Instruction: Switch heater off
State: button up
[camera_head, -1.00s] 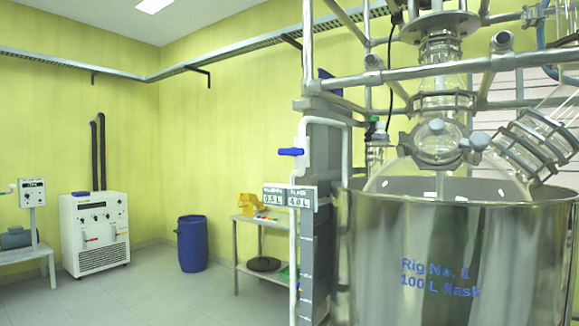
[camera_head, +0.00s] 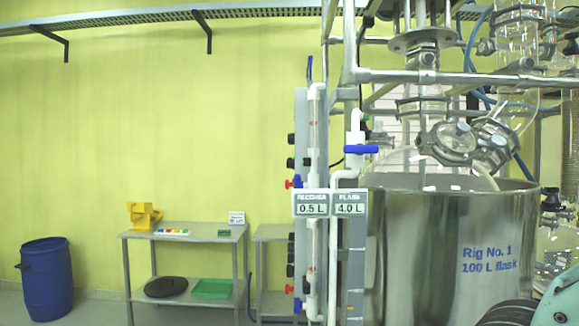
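No part labelled as a heater shows. A steel vessel (camera_head: 430,245) at the right is marked "Rig No. 1 100 L flask", with a glass flask (camera_head: 408,168) in its top. Left of it stands a grey panel (camera_head: 300,140), seen nearly edge-on, with several black, red and blue knobs along its left edge. Its front face and any switch positions are hidden. Two small signs on it read "Receiver 0.5 L" (camera_head: 311,204) and "Flask 4.0 L" (camera_head: 350,204). My gripper is not in view; parts at the bottom right may be my arm.
A blue barrel (camera_head: 46,280) stands at the left. A grey table (camera_head: 185,238) holds a yellow object (camera_head: 144,215); a black disc (camera_head: 166,287) and green tray (camera_head: 211,289) lie on its lower shelf. Metal pipes (camera_head: 450,77) and glassware crowd the right. Floor shows between barrel and table.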

aim_at(290, 163)
jog(key=j, duration=1.25)
jog(key=i+j, duration=0.6)
jog(key=i+j+z, duration=0.1)
jog(key=i+j, duration=0.45)
jog(key=j, duration=0.3)
